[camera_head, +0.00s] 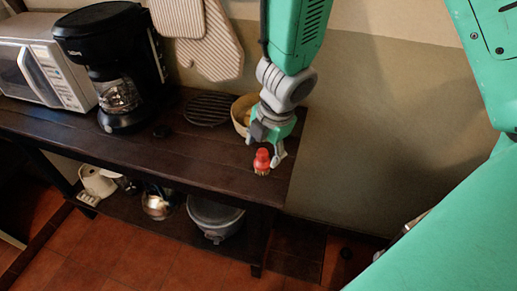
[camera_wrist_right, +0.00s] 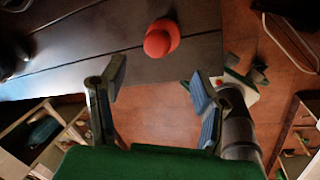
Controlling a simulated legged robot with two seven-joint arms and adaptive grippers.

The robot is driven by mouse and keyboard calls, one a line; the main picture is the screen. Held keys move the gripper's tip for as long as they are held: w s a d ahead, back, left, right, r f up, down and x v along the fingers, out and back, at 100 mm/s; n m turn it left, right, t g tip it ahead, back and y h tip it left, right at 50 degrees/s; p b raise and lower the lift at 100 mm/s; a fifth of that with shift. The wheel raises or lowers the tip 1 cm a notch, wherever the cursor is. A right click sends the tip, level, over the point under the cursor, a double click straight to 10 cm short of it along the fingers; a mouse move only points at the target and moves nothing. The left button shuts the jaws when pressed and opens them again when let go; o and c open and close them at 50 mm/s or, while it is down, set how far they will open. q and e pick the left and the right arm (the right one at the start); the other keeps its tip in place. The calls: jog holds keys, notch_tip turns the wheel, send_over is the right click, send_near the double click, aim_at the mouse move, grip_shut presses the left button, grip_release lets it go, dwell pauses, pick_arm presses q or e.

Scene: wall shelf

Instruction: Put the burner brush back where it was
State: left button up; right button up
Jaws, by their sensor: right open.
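The burner brush (camera_head: 262,161) is a small item with a red top. It stands on the dark wooden shelf top (camera_head: 215,160) near its front right corner. In the right wrist view the red brush (camera_wrist_right: 161,38) lies beyond the fingertips, on the dark surface. My right gripper (camera_head: 270,148) is open and empty, just above and beside the brush; in the head view a finger is close to the brush, and I cannot tell if it touches. In the right wrist view the two blue-padded fingers (camera_wrist_right: 157,80) are spread apart. My left gripper is not in view.
A bowl (camera_head: 240,110) stands behind my right gripper, partly hidden. A round black grate (camera_head: 209,108), a coffee maker (camera_head: 115,65) and a microwave (camera_head: 38,60) stand to the left. A grey pot (camera_head: 215,215) is on the lower shelf. The front middle top is clear.

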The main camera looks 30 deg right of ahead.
jog(key=p+v, duration=0.2)
jog(key=v, duration=0.2)
jog(key=shift+s+r, duration=0.1)
jog(key=shift+r, duration=0.2)
dwell(0.3)
